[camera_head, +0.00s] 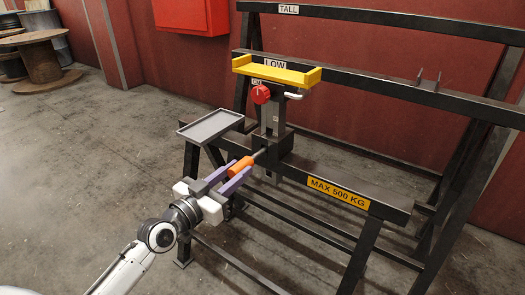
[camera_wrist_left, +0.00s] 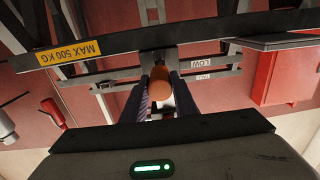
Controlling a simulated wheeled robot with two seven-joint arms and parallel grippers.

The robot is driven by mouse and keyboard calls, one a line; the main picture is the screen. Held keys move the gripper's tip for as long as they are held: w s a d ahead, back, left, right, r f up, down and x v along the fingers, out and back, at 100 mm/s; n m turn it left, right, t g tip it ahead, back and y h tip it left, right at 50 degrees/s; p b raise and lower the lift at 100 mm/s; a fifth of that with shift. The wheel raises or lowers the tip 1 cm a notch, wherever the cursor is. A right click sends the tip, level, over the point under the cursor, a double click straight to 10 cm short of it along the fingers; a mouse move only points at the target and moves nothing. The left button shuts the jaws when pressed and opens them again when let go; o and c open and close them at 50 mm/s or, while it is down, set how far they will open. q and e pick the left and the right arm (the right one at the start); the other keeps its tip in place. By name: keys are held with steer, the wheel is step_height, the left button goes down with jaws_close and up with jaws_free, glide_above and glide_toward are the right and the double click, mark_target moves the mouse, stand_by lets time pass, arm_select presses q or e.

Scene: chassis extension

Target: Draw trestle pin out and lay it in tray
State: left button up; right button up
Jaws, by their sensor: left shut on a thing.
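The trestle pin has an orange handle (camera_head: 241,166) and a thin metal shaft that runs toward the black trestle's post socket. My left gripper (camera_head: 237,172), with purple fingers, is shut on the orange handle. The handle also shows between the fingers in the left wrist view (camera_wrist_left: 160,85). The shaft's far end is at or near the socket; I cannot tell how deep it sits. The grey tray (camera_head: 211,127) is empty and stands just left of the post, behind my gripper. My right gripper is not in view.
The post carries a yellow cradle (camera_head: 276,72), a red knob (camera_head: 261,94) and a light grey lever (camera_head: 292,96). The black trestle beam (camera_head: 395,207) extends right with a yellow load label. A red wall box (camera_head: 191,16) and cable spool (camera_head: 43,65) are behind. Floor at left is clear.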

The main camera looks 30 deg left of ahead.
arm_select(q)
steer(key=shift+s+a, duration=0.15)
steer(key=shift+s, duration=1.8)
steer(key=shift+r, duration=0.2)
steer(key=shift+s+r+p, duration=0.5)
steer(key=shift+r+p, duration=0.2)
steer(key=shift+p, duration=0.15)
steer(key=shift+s+r+p, duration=0.45)
steer(key=shift+r+p, duration=0.25)
steer(key=shift+p, duration=0.15)
